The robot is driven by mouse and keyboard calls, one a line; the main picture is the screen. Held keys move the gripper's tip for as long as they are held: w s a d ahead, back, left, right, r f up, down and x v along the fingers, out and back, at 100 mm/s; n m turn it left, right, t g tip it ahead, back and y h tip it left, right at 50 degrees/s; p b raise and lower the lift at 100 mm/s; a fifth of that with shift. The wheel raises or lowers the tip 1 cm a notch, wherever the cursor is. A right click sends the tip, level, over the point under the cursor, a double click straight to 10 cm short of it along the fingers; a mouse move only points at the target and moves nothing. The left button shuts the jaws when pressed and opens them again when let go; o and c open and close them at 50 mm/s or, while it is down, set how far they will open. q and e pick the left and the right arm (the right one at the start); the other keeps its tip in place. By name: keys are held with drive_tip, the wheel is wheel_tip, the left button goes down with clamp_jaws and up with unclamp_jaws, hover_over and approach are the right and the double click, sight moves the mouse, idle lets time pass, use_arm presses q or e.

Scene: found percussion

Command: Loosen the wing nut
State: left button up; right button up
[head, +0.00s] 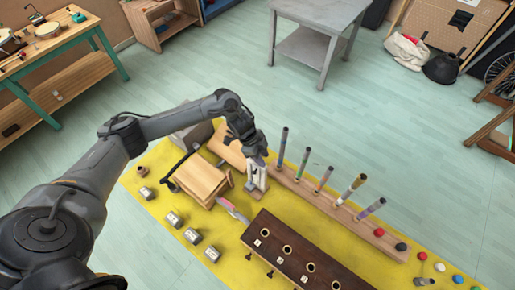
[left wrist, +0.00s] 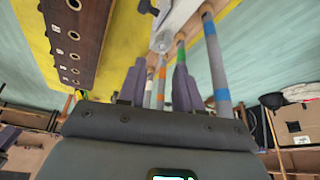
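My left gripper (head: 258,160) hangs over the near end of the row of striped tubes, beside a pale upright block (head: 257,185). In the left wrist view, its two purple-grey fingers (left wrist: 158,88) stand apart with nothing clearly gripped between them; tubes show behind the gap. A small metal fitting (left wrist: 162,42) sits on a pale bar (left wrist: 182,18) ahead of the fingertips, apart from them in that view. It may be the wing nut, but it is too small to tell. In the head view the arm hides this spot. My right gripper is in neither view.
Several striped tubes (head: 304,163) stand upright in a wooden rail (head: 325,201) close to my gripper. Open floor lies beyond.

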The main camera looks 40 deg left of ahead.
use_arm(q)
drive_tip(key=shift+x, duration=1.4)
drive_tip(key=shift+c, duration=0.3)
clamp_jaws()
drive_tip(key=shift+r+p, duration=0.2)
drive_tip(key=shift+p, duration=0.4)
drive_tip(key=n+p, duration=0.2)
drive_tip(key=shift+r+t+p, duration=0.1)
drive_tip(key=shift+t+p, duration=0.2)
drive_tip(key=shift+w+a+n+y+p, duration=0.1)
drive_tip(key=shift+n+y+p, duration=0.3)
drive_tip(key=shift+n+p, duration=0.25)
drive_tip(key=shift+f+n+t, duration=0.2)
drive_tip(key=shift+n+t, duration=0.15)
drive_tip(key=shift+t, duration=0.05)
drive_tip(key=shift+w, duration=0.1)
